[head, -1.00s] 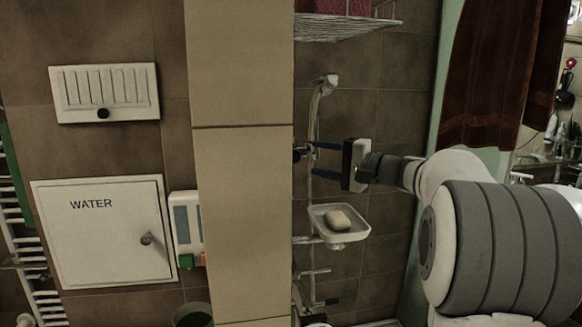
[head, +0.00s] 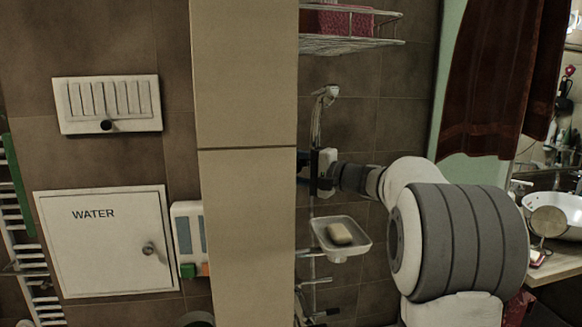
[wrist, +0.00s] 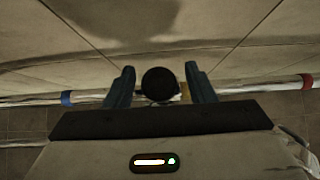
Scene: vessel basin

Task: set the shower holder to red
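In the wrist view a round dark knob (wrist: 158,84), apparently the shower holder's, sits on the rail (wrist: 30,101). The rail carries a blue band (wrist: 67,98) at left, a yellow mark (wrist: 185,92) just right of the knob, and a red band (wrist: 307,81) at far right. My gripper (wrist: 160,66) is open, with one blue-grey finger on each side of the knob and small gaps showing. In the head view my gripper (head: 307,168) is at the rail; its fingertips and the knob are hidden behind the tiled pillar. The shower head (head: 325,93) hangs above.
The tiled pillar (head: 246,200) stands close left of my gripper. A soap dish (head: 341,237) with soap is just below it, and a wire shelf (head: 350,42) is above. A white WATER cabinet (head: 105,243) is on the left wall.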

